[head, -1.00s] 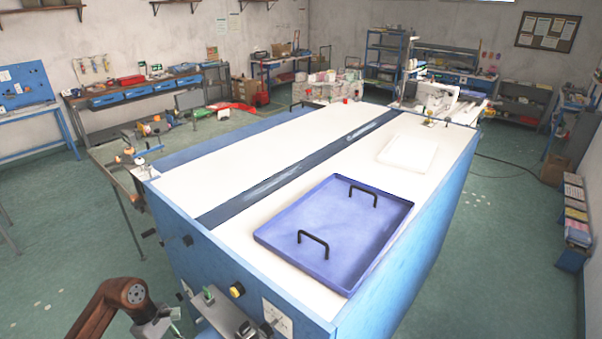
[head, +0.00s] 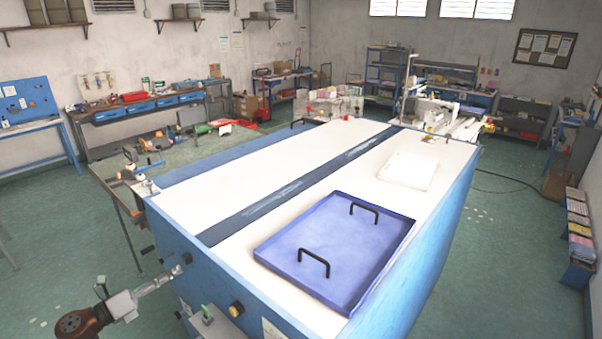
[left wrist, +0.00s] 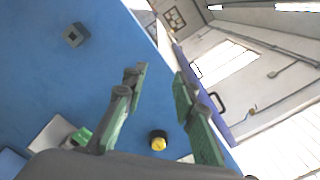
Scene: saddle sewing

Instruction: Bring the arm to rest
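My left gripper (head: 174,275) is at the lower left in the head view, in front of the near blue side of the big table (head: 345,145). In the left wrist view its two green-padded fingers (left wrist: 158,82) stand apart with nothing between them. The blue panel shows behind them, with a yellow and black knob (left wrist: 158,142) beyond the finger bases. In the head view I cannot tell whether the gripper touches the panel. My right gripper is in neither view.
A blue tray (head: 300,236) with two black handles lies on the table's near right part. A white slab (head: 407,170) lies behind it. Knobs and a switch box (head: 210,322) stick out of the near panel.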

